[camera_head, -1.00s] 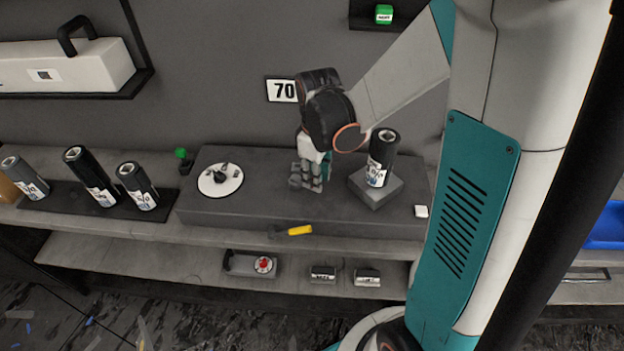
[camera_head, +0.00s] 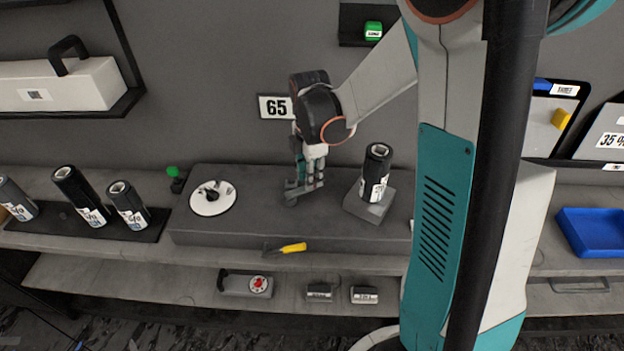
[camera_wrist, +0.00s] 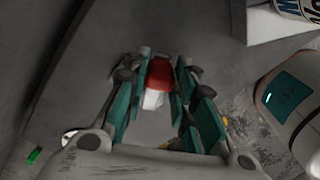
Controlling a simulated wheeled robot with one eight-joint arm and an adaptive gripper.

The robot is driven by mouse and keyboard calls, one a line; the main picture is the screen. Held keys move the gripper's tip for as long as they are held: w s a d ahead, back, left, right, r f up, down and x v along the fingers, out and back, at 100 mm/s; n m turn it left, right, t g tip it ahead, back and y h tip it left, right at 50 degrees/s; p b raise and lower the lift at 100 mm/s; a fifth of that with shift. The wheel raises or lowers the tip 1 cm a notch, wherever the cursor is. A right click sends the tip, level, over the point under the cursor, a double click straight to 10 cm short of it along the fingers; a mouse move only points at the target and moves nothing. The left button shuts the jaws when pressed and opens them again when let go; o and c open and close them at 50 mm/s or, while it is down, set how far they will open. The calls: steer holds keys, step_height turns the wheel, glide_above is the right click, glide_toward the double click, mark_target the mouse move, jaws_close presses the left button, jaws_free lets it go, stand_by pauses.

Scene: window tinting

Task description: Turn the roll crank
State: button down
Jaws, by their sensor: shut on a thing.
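My gripper (camera_head: 304,188) points down over the grey bench block, between the white disc and the roll on its stand. In the wrist view my gripper (camera_wrist: 160,85) is shut on a small red and white piece (camera_wrist: 160,73). I cannot tell for sure whether this is the crank handle. The black roll (camera_head: 376,172) stands on a grey block (camera_head: 369,206) just right of my gripper. The white disc (camera_head: 229,196) with a black piece on it lies left of my gripper. No crank arm is clearly visible; my fingers hide that spot in the head view.
Several black rolls, one here (camera_head: 80,194), lean on a dark rack at the left. A yellow-handled tool (camera_head: 292,248) lies at the block's front edge. A blue tray (camera_head: 590,230) is at the right.

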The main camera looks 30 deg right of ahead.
steer(key=n, duration=0.1)
steer(key=w+n, duration=0.1)
steer(key=n, duration=0.1)
steer(key=w+n, duration=0.1)
steer(key=shift+w+a+n, duration=0.25)
steer(key=shift+a+n, duration=0.05)
steer(key=shift+w+a+n, duration=0.25)
steer(key=shift+w+n, duration=0.2)
steer(key=shift+n, duration=0.5)
steer(key=shift+w+a+n, duration=0.25)
steer(key=shift+w+n, duration=0.15)
steer(key=shift+n, duration=0.55)
steer(key=c, duration=1.3)
jaws_free()
step_height(320, 180, up, 12)
